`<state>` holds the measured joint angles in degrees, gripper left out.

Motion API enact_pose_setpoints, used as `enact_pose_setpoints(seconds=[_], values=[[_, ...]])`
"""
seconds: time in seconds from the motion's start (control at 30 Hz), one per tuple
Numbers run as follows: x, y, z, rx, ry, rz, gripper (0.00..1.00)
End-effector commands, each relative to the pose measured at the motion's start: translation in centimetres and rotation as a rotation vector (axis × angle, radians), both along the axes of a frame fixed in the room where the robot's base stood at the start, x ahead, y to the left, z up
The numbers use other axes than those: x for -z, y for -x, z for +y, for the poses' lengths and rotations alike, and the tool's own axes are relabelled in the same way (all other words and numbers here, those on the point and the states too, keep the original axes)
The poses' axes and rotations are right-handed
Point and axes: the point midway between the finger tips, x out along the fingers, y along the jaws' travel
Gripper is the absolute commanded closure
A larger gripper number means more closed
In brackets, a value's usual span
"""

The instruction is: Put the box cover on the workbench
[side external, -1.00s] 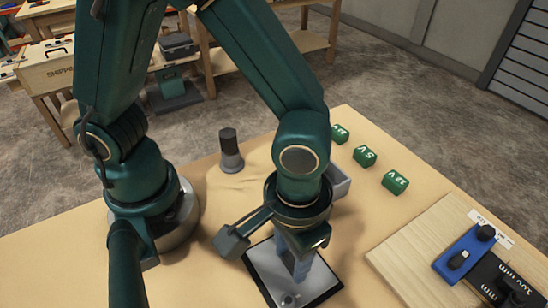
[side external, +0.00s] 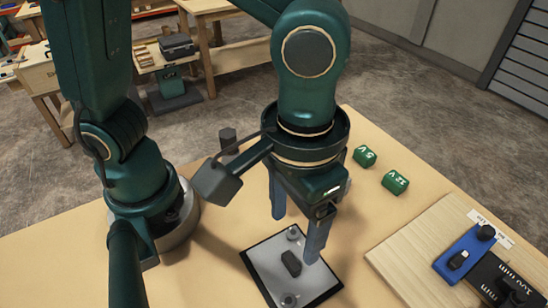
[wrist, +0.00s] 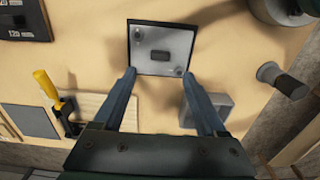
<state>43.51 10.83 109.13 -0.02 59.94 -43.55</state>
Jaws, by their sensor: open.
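The box cover looks to be the flat grey plate (side external: 268,270) with a black edge, a dark handle in its middle and small round knobs near two corners. It lies flat at the front of the workbench (side external: 205,275); I cannot tell whether anything thin is under it. The plate also shows at the top of the wrist view (wrist: 147,39). My gripper (side external: 295,238) is open and empty above the plate, its blue fingers apart and clear of the handle. In the wrist view my fingertips (wrist: 158,74) show near the plate's lower edge.
A grey box (wrist: 207,108) stands beside the right finger in the wrist view. A wooden board with a blue device (side external: 462,256) is at right.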

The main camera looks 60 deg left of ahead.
Motion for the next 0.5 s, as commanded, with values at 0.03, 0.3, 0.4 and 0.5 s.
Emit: enact_pose_setpoints(seconds=[0.03,0.3,0.4,0.5], values=[[-1.0,-0.1,0.0,0.0,0.005,-0.005,0.26],[-3.5,-0.1,0.1,-0.001,0.003,-0.003,0.26],[-4.1,-0.5,1.1,-0.006,0.019,-0.022,0.26],[-4.9,-1.2,3.3,-0.013,0.051,-0.072,0.26]])
